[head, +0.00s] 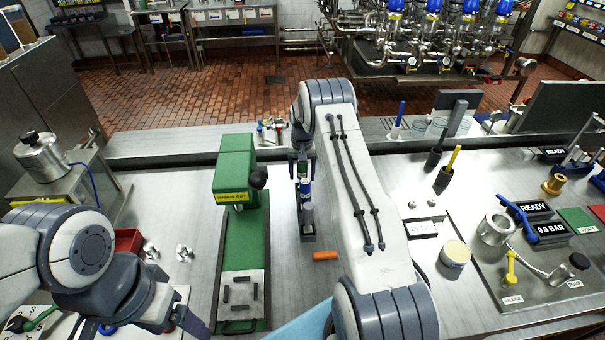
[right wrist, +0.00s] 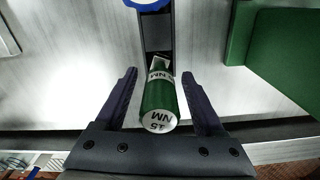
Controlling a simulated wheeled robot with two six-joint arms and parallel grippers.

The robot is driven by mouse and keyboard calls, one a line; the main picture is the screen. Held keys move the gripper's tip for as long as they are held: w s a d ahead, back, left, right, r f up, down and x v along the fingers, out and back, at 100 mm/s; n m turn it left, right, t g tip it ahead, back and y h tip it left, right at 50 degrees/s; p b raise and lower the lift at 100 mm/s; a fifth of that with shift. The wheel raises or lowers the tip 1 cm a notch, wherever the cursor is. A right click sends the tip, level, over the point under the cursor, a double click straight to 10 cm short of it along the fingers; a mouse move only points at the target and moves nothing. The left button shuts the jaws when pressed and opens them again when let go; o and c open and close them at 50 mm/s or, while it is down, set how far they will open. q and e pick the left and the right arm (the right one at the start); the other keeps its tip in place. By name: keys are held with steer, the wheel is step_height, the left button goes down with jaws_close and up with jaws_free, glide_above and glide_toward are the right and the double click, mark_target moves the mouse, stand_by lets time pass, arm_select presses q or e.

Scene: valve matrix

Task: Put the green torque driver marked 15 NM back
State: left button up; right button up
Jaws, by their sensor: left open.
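The green torque driver (right wrist: 158,100) marked 15 NM lies between the fingers of my right gripper (right wrist: 160,80) in the right wrist view. Gaps show on both sides of it, so the fingers are open around it. Its far end meets a dark upright rack (right wrist: 157,35). Whether it is fully seated there I cannot tell. In the head view a small patch of the green driver (head: 302,166) shows beside my right arm, above a blue driver (head: 305,186) on the rack. My left gripper (head: 185,322) is open and empty at the lower left.
A green press (head: 237,180) stands just left of the rack. An orange handle (head: 325,255) lies on the bench near my right arm. A red bin (head: 128,240) and small metal parts are farther left. A steel panel with levers and displays is at right.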

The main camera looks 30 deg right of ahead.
steer(key=shift+r, duration=0.2)
steer(key=shift+r+p, duration=0.45)
steer(key=shift+p, duration=0.1)
step_height(320, 180, up, 11)
steer(key=b, duration=0.5)
steer(key=shift+w+f, duration=0.1)
steer(key=shift+r, duration=0.65)
steer(key=shift+d, duration=0.1)
